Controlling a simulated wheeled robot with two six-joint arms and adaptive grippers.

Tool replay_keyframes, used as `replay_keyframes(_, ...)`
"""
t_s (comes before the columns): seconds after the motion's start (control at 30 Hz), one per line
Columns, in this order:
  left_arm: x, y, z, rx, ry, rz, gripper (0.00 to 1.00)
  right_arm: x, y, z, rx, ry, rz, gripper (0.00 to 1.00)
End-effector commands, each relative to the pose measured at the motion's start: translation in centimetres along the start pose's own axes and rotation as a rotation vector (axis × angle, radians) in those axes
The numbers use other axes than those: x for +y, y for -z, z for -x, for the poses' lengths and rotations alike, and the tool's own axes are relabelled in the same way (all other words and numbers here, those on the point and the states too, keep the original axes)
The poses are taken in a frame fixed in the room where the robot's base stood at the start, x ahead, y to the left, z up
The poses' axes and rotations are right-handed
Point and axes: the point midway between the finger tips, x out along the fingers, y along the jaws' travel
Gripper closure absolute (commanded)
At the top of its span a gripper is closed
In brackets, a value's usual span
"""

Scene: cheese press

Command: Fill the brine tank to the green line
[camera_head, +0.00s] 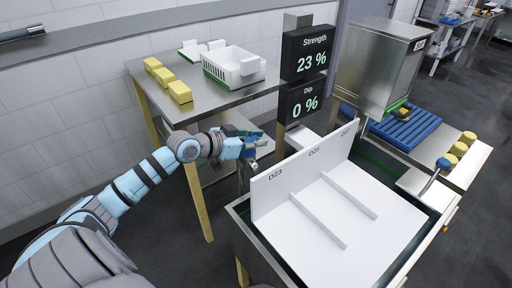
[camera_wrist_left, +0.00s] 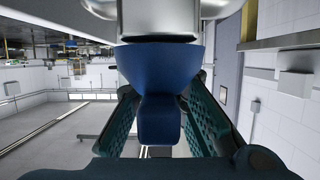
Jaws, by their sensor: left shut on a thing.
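The brine tank (camera_head: 240,218) is a steel tank at the lower middle right of the head view. A white board marked D23, D25 and D27 (camera_head: 312,168) with white dividers covers most of its inside, so the liquid level is hard to see. A thin strip of green shows along the inner edge (camera_head: 377,157). My left gripper (camera_head: 252,143) is beside the tank's back left corner. In the left wrist view its teal fingers are shut around a blue handle (camera_wrist_left: 160,118) below a metal cylinder (camera_wrist_left: 155,22). My right gripper is out of view.
Two dark displays read Strength 23 % (camera_head: 306,54) and Dip 0 % (camera_head: 303,101). A steel table (camera_head: 215,98) at the back left holds yellow blocks (camera_head: 180,92) and a white basket (camera_head: 234,66). A steel cabinet (camera_head: 378,62) and blue rack (camera_head: 405,127) stand at the right.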

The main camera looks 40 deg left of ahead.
Motion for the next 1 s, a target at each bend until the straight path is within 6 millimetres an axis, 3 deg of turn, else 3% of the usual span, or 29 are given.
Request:
replay_keyframes(0.37,0.1,-0.2,0.0,-0.009,-0.009,0.001,1.0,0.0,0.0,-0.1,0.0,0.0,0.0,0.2)
replay_keyframes(0.4,0.1,-0.2,0.0,-0.009,-0.009,0.001,0.85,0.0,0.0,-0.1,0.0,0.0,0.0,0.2)
replay_keyframes(0.53,0.1,-0.2,0.0,-0.008,-0.009,0.001,0.65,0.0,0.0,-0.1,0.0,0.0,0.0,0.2)
replay_keyframes(0.83,0.1,0.1,0.1,-0.005,-0.008,-0.001,0.65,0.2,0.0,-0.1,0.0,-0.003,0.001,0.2)
replay_keyframes(1.0,0.1,2.5,1.1,-0.003,-0.008,-0.006,0.65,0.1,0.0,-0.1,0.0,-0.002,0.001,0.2)
